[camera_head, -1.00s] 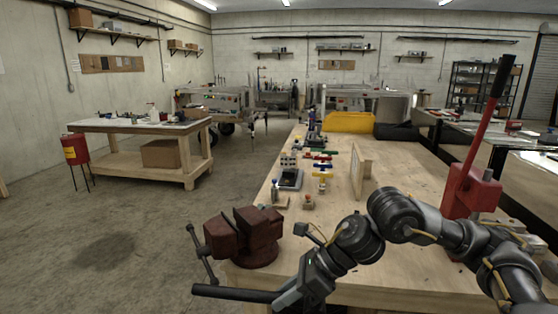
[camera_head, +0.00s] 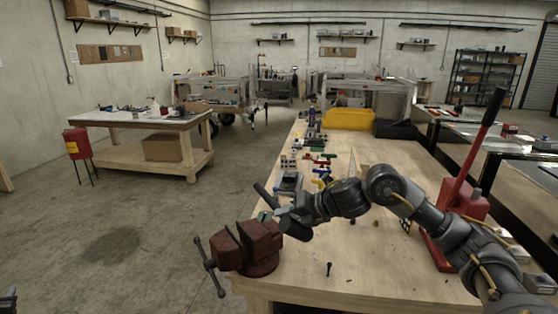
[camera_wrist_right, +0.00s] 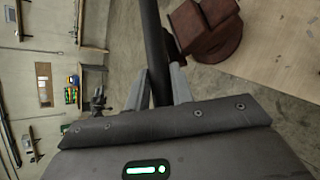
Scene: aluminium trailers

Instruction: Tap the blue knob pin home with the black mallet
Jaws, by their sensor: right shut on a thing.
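The black mallet (camera_head: 296,231) is in my right gripper (camera_head: 284,211), held at a slant above the bench, just behind and right of the dark red vice (camera_head: 250,247). In the right wrist view, the dark mallet shaft (camera_wrist_right: 155,45) runs between the two fingers (camera_wrist_right: 158,88), which are shut on it. The vice shows there beyond the shaft (camera_wrist_right: 203,30). I cannot make out the blue knob pin; the arm and mallet cover part of the bench. A dark piece at the bottom left corner of the head view may be my left gripper (camera_head: 8,302); its jaws cannot be read.
Small coloured parts (camera_head: 322,170) lie on the bench behind my gripper. A small dark bolt (camera_head: 329,268) stands near the front. A red press with a lever (camera_head: 458,200) is at the right. A yellow bin (camera_head: 348,119) stands at the far end. The front bench top is mostly clear.

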